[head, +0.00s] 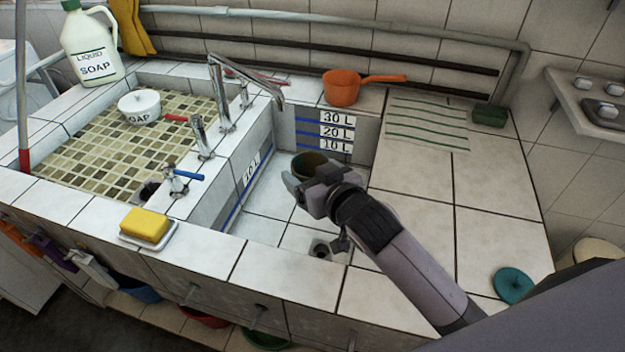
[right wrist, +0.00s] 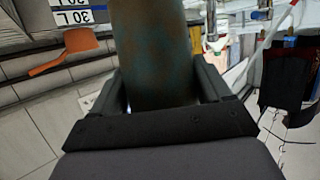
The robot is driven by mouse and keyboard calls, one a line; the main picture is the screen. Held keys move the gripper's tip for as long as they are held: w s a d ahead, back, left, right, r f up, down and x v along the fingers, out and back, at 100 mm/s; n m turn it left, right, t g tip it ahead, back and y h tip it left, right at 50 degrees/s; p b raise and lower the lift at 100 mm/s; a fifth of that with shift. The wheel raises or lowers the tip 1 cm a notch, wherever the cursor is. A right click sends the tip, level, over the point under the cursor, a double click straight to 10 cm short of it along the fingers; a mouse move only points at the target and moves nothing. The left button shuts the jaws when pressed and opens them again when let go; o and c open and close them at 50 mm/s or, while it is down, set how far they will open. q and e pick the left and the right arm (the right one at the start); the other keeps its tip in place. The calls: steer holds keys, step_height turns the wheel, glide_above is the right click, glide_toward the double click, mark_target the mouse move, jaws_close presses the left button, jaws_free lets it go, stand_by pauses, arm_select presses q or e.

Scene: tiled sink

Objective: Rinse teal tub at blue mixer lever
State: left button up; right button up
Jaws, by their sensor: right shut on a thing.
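My right gripper (head: 308,186) is shut on the tub (head: 312,163), over the deep right basin. The tub looks dark teal with brownish patches, and its rim shows beyond the fingers in the head view. In the right wrist view the tub (right wrist: 152,55) stands between the two fingers; its far end is cut off. The blue mixer lever (head: 188,175) sits on a short tap on the sink's dividing ledge, left of the tub and apart from it. A tall metal spout (head: 245,75) reaches over the right basin. My left gripper is out of view.
A red-levered tap (head: 200,138) stands on the divider. A yellow sponge (head: 144,224) lies on the front ledge. An orange dipper (head: 342,88) sits on the back ledge. A teal disc (head: 513,285) lies on the right counter, otherwise mostly clear. A drain (head: 320,249) opens in the basin floor.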

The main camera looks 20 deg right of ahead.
arm_select(q)
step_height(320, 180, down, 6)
steer(key=b, duration=0.5)
steer(key=shift+b, duration=0.4)
arm_select(e)
steer(key=d+r+x, duration=0.1)
steer(key=d+x, duration=0.1)
steer(key=x, duration=0.9)
steer(key=shift+w, duration=0.65)
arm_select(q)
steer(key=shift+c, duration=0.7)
